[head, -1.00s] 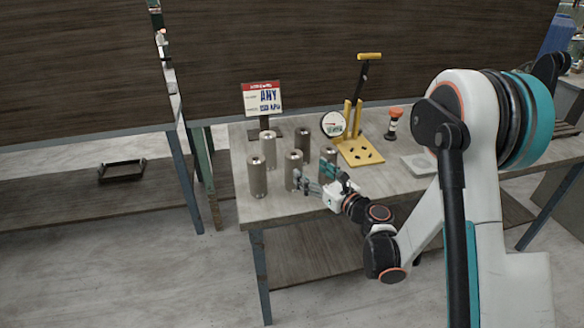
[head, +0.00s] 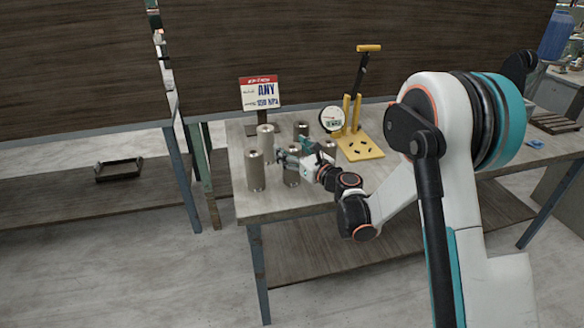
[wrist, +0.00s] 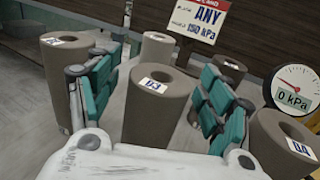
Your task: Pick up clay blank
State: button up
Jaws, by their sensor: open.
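Several grey-brown clay blanks, upright cylinders with a hole in the top, stand on the table. The blank labelled 03 (wrist: 158,105) is in the middle of the wrist view, between the fingers of my gripper (wrist: 157,88). A gap shows on both sides of it, and its lower part is hidden by my wrist. Blank 04 (wrist: 285,145) is right of the right finger. Another blank (wrist: 67,75) is beyond the left finger, and two more stand behind. In the head view my open gripper (head: 288,156) is over the blanks, partly hiding one (head: 291,178).
A sign (head: 260,93) reading "ANY" and "150 kPa" stands behind the blanks. A round gauge (wrist: 294,88) reading 0 kPa and a yellow lever press (head: 362,148) are to the right. The table's front left corner (head: 245,215) is bare.

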grip_shut()
jog(key=shift+r, duration=0.15)
